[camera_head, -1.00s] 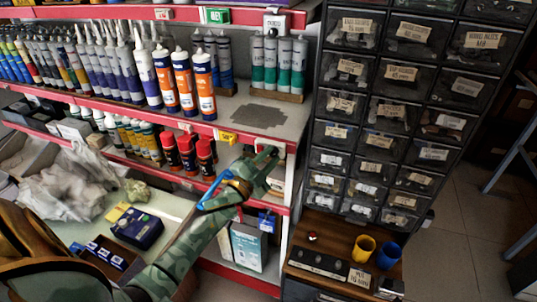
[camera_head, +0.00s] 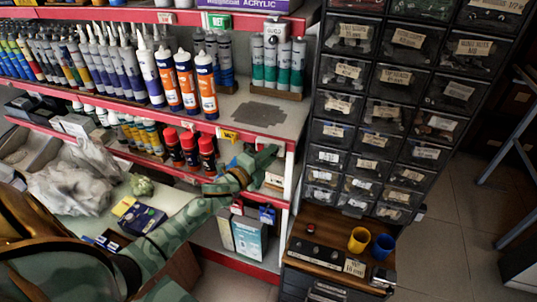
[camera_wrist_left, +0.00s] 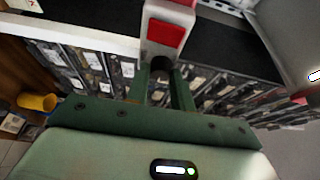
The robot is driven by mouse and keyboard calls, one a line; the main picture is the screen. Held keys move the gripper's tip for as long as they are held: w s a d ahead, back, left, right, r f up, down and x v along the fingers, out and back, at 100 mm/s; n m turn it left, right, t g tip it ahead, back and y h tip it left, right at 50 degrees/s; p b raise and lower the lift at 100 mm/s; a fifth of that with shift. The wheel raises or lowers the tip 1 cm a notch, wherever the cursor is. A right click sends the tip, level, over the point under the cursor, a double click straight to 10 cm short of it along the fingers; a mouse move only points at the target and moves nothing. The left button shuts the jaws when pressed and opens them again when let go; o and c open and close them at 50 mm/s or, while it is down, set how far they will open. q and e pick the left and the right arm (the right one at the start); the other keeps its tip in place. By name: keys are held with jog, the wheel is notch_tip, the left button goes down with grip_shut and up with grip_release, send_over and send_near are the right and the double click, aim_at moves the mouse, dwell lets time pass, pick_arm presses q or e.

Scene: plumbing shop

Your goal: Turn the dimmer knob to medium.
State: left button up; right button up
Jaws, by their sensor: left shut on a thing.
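The dimmer knob (camera_wrist_left: 161,63) is a small dark round part on the end of a light grey housing with a red square face (camera_wrist_left: 166,36), in the left wrist view. My left gripper (camera_wrist_left: 163,78) has its two green fingers on either side of the knob and is shut on it. In the head view, my camouflage-patterned left gripper (camera_head: 266,161) is at the right end of the middle shelf's red front edge. There the gripper hides most of the dimmer, and I cannot read its setting. My right gripper is not in view.
Red-capped cans (camera_head: 189,150) stand on the shelf left of the gripper. A black drawer cabinet (camera_head: 375,125) rises to the right. Yellow (camera_head: 358,240) and blue (camera_head: 383,249) cups stand on a wooden top below. Open floor lies at the right.

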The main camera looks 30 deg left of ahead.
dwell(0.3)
pick_arm(q)
jog(key=o, duration=0.7)
jog(key=s+a, duration=0.1)
jog(key=s, duration=0.9)
jog(key=s+a, duration=0.1)
jog(key=s, duration=0.5)
jog(key=shift+a+b, duration=0.3)
jog(key=shift+b, duration=0.1)
